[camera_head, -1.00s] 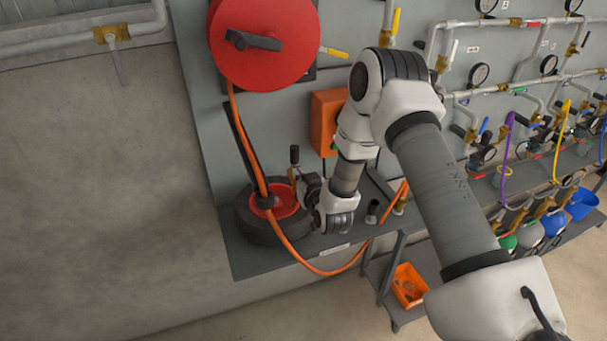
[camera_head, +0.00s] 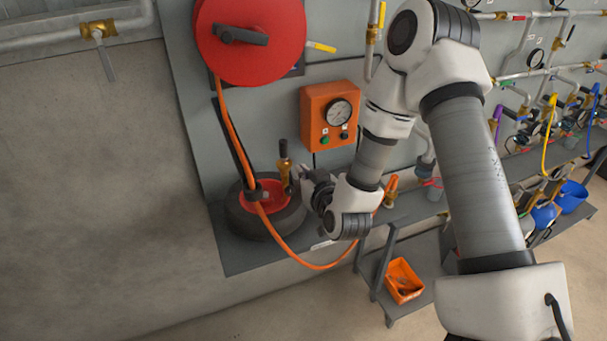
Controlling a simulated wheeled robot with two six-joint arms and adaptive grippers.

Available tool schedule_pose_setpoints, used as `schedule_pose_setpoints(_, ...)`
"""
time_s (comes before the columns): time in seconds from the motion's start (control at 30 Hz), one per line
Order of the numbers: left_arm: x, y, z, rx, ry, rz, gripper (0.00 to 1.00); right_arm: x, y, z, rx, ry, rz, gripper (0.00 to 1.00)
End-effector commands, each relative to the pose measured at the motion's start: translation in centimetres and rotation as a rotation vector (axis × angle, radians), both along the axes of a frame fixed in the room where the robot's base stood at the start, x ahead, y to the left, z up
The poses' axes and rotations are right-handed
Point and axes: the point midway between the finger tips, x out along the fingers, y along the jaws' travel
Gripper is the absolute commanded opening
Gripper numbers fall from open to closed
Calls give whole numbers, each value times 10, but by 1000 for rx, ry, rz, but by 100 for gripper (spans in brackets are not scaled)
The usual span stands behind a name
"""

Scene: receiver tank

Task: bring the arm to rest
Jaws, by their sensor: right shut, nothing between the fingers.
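My right arm comes in from the lower right and bends down over the grey bench. My right gripper (camera_head: 300,180) is at the end of the wrist, just right of the wheel, shut and with nothing seen held. It is small and partly hidden by the wrist. The black tyre with a red rim (camera_head: 268,212) lies on the bench's left end. A brass fitting with a dark handle (camera_head: 285,165) stands upright at the wheel, close to the gripper; I cannot tell whether they touch. My left gripper is out of view.
A red hose reel (camera_head: 250,65) hangs above, its orange hose (camera_head: 305,262) looping past the wheel. An orange gauge box (camera_head: 328,118) is on the panel. Pipes and gauges fill the right. An orange bin (camera_head: 404,281) sits on the low shelf. Free space lies left of the bench.

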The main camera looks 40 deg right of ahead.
Motion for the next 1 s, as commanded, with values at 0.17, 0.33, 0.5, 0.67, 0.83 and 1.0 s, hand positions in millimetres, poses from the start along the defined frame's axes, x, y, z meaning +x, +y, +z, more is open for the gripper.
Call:
schedule_pose_setpoints(0.17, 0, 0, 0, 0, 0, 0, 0, 0, 0, 0, 0, 0, 0, 0)
schedule_pose_setpoints(0.33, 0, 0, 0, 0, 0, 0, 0, 0, 0, -2, 0, 3, 0, 0)
schedule_pose_setpoints(0.5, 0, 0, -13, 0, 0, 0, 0, -14, 14, -63, -30, 109, 39, 0)
schedule_pose_setpoints(0.67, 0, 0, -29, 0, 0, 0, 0, -68, 58, -179, -66, 395, 166, 0)
schedule_pose_setpoints(0.83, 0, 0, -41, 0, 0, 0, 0, -169, 100, -287, -4, 810, 269, 0)
schedule_pose_setpoints(1.0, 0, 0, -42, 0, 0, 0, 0, -268, 118, -324, 104, 1199, 250, 0)
